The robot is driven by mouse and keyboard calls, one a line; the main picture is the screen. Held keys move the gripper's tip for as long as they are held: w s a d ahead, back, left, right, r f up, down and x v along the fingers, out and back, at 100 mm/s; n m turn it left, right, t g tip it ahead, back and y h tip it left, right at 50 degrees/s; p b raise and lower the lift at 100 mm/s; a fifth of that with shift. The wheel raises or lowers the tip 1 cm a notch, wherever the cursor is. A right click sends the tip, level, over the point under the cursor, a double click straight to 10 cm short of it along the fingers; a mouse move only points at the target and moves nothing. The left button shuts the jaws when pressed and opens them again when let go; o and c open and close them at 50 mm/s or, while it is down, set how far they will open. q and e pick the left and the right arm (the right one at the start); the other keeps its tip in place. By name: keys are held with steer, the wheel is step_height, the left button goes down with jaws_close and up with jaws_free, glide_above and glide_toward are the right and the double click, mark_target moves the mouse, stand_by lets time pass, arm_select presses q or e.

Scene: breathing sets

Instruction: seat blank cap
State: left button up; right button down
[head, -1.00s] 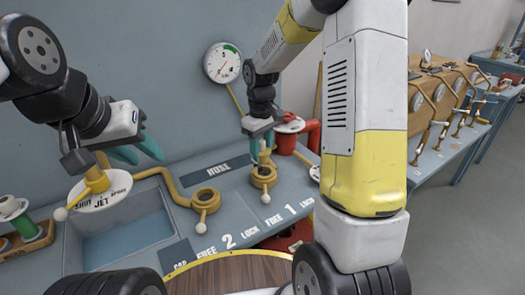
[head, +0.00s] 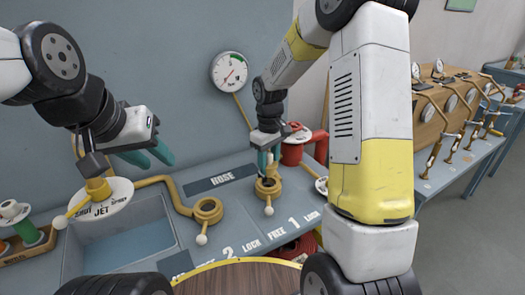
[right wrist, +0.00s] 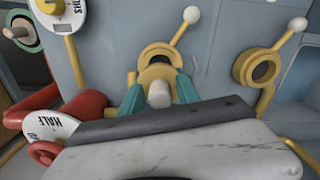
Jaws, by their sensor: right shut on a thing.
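My right gripper (head: 268,163) points down at the brass collar (head: 268,187) of station 1, beside the HOSE label. In the right wrist view its teal fingers (right wrist: 159,94) are shut on a pale, round-ended piece (right wrist: 159,95), probably the blank cap. The piece is at the near edge of the collar, which also shows in that view (right wrist: 158,55); I cannot tell whether it is inside. The collar's white-ball lever points toward the front in the head view. My left gripper (head: 150,156) is open and empty, above the sink's far side.
A second brass collar (head: 208,210) with its own lever stands at station 2. A sink (head: 120,243) and a white JET dial plate (head: 100,197) are at left. A gauge (head: 229,71) hangs on the wall. Red pipework (head: 292,153) stands behind my right gripper.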

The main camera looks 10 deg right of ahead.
mark_target(268, 154)
steer(key=shift+f, duration=1.35)
steer(key=shift+f, duration=0.85)
stand_by(0.4)
steer(key=c, duration=0.8)
jaws_free()
steer(key=shift+r, duration=3.9)
